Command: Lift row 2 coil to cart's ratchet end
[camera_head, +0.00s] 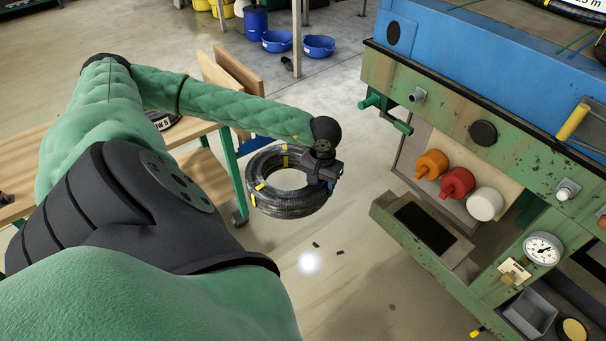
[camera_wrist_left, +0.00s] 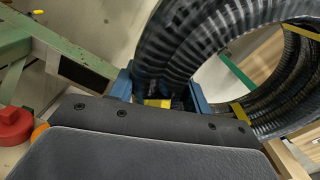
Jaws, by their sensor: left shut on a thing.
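A black ribbed hose coil (camera_head: 286,206) with yellow tape bands hangs in the air over the floor gap, between the wooden table and the green machine. My left gripper (camera_head: 324,172) is shut on the coil's right side. In the left wrist view, the coil (camera_wrist_left: 190,45) fills the upper right, and the blue fingers of the left gripper (camera_wrist_left: 160,97) sit on either side of its rim near a yellow band. My right gripper is not in view. A cart with a ratchet end cannot be made out for certain.
A green machine (camera_head: 385,215) with a blue top (camera_head: 440,40) stands on the right. Blue tubs (camera_head: 319,46) stand far back. Small dark bits lie on the floor.

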